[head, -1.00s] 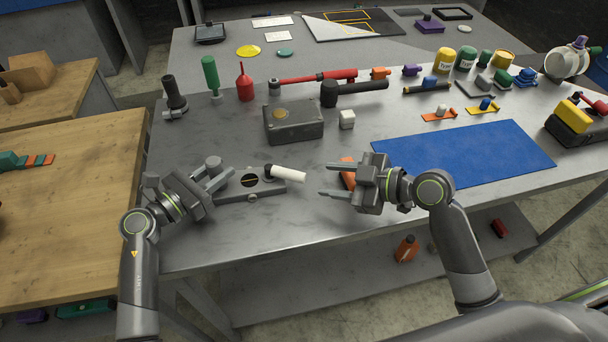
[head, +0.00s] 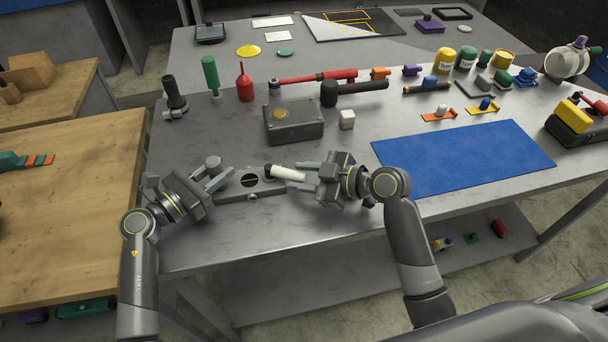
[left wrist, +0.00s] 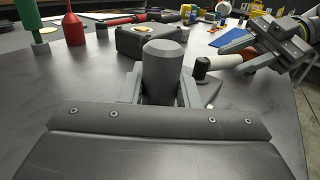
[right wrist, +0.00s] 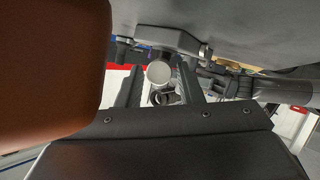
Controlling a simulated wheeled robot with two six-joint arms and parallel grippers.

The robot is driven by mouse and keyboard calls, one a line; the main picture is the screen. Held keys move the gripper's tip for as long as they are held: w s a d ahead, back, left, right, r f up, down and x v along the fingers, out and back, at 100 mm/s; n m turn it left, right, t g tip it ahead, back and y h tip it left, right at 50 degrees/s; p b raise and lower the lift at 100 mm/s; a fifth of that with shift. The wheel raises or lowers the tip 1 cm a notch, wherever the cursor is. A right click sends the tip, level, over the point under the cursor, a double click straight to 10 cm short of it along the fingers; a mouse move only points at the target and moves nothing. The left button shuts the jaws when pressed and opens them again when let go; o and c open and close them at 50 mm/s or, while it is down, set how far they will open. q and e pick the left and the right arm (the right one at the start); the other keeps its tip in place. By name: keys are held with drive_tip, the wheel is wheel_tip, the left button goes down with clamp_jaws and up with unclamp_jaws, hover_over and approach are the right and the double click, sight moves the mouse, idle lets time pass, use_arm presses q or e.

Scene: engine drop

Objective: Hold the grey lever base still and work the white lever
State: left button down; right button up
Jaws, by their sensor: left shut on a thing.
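The grey lever base (head: 264,189) lies on the metal bench, with a grey round post (head: 213,163) at its left end. My left gripper (head: 221,178) is shut on this post, which stands between its fingers in the left wrist view (left wrist: 163,72). The white lever (head: 288,173) points right from its black pivot on the base. My right gripper (head: 307,178) is open at the lever's free end. In the right wrist view the lever's round white end (right wrist: 158,72) shows between the two fingers, with a gap visible on the right; contact cannot be told.
A large orange-brown thing (right wrist: 50,65) is close beside my right gripper in its wrist view. A grey box (head: 293,122) and white cube (head: 347,120) stand behind the lever. A blue mat (head: 465,155) lies to the right. The bench's front left is clear.

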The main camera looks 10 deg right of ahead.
clamp_jaws()
drive_tip(key=shift+s+a+m+t+h, duration=0.45)
drive_tip(key=shift+m+t+h, duration=0.2)
drive_tip(key=shift+m, duration=0.1)
drive_tip(key=shift+s+a+m+t+h, duration=0.3)
drive_tip(key=shift+s+m+t+h, duration=0.1)
drive_tip(key=shift+m+t+h, duration=0.3)
drive_tip(key=shift+o, duration=1.4)
unclamp_jaws()
drive_tip(key=v, duration=1.2)
